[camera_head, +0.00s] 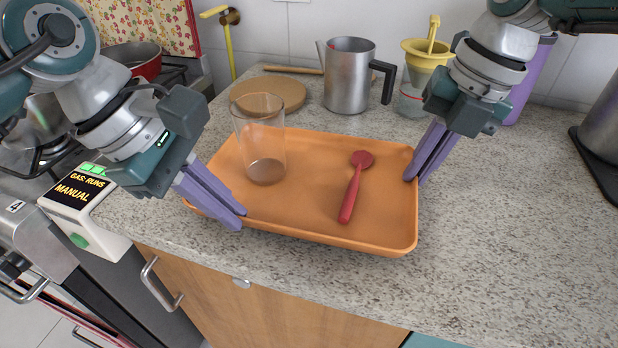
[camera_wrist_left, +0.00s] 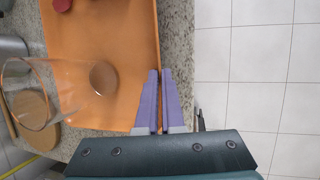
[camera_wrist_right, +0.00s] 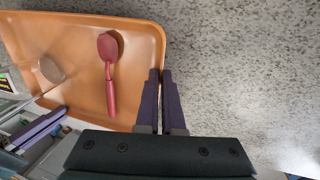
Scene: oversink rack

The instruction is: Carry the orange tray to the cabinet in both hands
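The orange tray (camera_head: 310,222) lies on the speckled counter, looking level; I cannot tell whether it is slightly raised. A clear glass (camera_head: 262,140) stands upright at its left, and a red spoon-like utensil (camera_head: 352,190) lies right of it. My left gripper (camera_head: 240,218) is at the tray's front left, and the left wrist view (camera_wrist_left: 160,75) shows its fingers close together around the rim. My right gripper (camera_head: 412,180) is at the tray's right side. In the right wrist view (camera_wrist_right: 161,75) its fingers close around the right rim. The tray also shows in the right wrist view (camera_wrist_right: 75,30).
Behind the tray are a round wooden board (camera_head: 285,90), a metal jug (camera_head: 348,85) and a yellow funnel (camera_head: 425,55) on a jar. A stove with a red pan (camera_head: 140,60) is at the left.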

